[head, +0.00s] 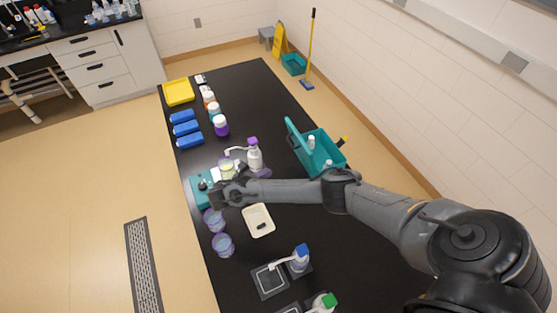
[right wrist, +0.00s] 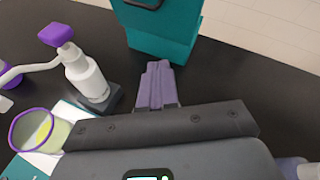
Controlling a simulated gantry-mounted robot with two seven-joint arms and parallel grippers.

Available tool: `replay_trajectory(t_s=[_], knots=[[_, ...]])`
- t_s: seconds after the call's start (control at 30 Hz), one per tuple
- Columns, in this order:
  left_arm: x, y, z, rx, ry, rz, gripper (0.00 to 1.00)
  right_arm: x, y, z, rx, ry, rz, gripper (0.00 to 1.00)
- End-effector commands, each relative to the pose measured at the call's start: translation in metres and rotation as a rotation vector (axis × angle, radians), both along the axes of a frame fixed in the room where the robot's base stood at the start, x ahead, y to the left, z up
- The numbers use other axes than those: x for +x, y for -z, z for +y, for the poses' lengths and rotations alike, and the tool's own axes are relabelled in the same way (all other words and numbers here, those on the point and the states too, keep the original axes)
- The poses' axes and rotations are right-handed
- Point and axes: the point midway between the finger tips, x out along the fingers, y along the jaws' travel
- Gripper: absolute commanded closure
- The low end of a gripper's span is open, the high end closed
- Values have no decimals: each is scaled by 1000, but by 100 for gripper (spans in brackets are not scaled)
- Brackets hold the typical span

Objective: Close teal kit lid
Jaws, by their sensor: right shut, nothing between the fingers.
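The teal kit (head: 330,160) stands on the right side of the black table. Its teal lid (head: 294,139) stands up open along the kit's left side, and a white-capped bottle shows inside. In the right wrist view the upright lid (right wrist: 172,18) rises at the top, just beyond my fingers. My right gripper (head: 263,172) is beside the purple-capped bottle, left of the kit and apart from it. Its fingers also show in the right wrist view (right wrist: 156,72), shut and empty, pointing toward the kit. My left gripper is not in view.
A purple-capped dispenser bottle (head: 254,158) stands close to my right fingers, near a cup with yellow-green liquid (right wrist: 32,130). A cream tray (head: 258,220) lies near my forearm. Purple cups (head: 222,244) stand at the left edge. Bare table lies between bottle and kit.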

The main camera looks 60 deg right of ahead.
Motion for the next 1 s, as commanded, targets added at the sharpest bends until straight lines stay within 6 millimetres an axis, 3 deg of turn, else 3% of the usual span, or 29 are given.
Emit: replay_trajectory(t_s=[0.27,0.8,1.0], knots=[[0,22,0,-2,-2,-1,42,-2,8,-26,-21,5,14,100],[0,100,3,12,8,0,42,-12,35,-94,-18,6,11,100],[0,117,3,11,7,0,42,-12,26,-117,-19,5,9,100]])
